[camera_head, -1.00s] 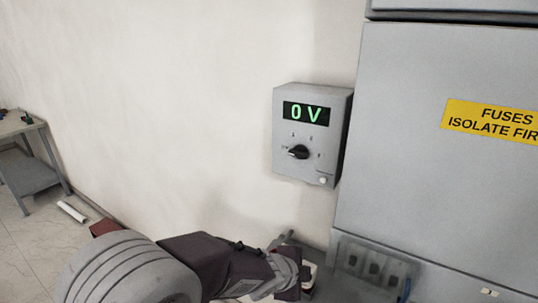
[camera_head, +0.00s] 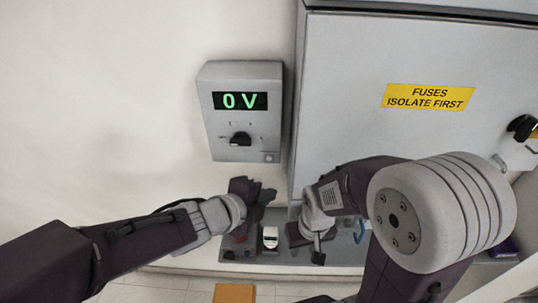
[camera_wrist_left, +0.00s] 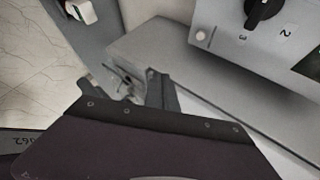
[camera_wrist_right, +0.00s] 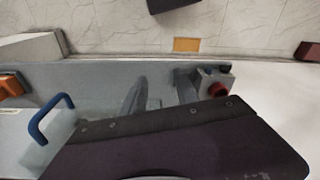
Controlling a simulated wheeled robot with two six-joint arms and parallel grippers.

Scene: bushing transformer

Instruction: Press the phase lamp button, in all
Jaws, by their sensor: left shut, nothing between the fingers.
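A grey meter box (camera_head: 240,73) on the wall reads "0 V" on its green display (camera_head: 240,101). A black rotary knob (camera_head: 240,139) is below the display. A small pale round button (camera_head: 268,156) sits at the box's lower right corner; it also shows in the left wrist view (camera_wrist_left: 201,36), beside the mark 3. My left gripper (camera_head: 266,192) is shut and empty, below the button and apart from it. My right gripper (camera_head: 319,252) is lower, over the shelf. In the right wrist view its fingers (camera_wrist_right: 160,94) are apart with nothing between them.
A grey cabinet (camera_head: 350,60) with a yellow fuse label (camera_head: 429,97) stands right of the box. A grey shelf below (camera_head: 290,268) holds a white-and-dark device (camera_head: 270,238) and a blue handle (camera_head: 359,232). A black cabinet handle (camera_head: 522,127) is far right. The wall left of the box is clear.

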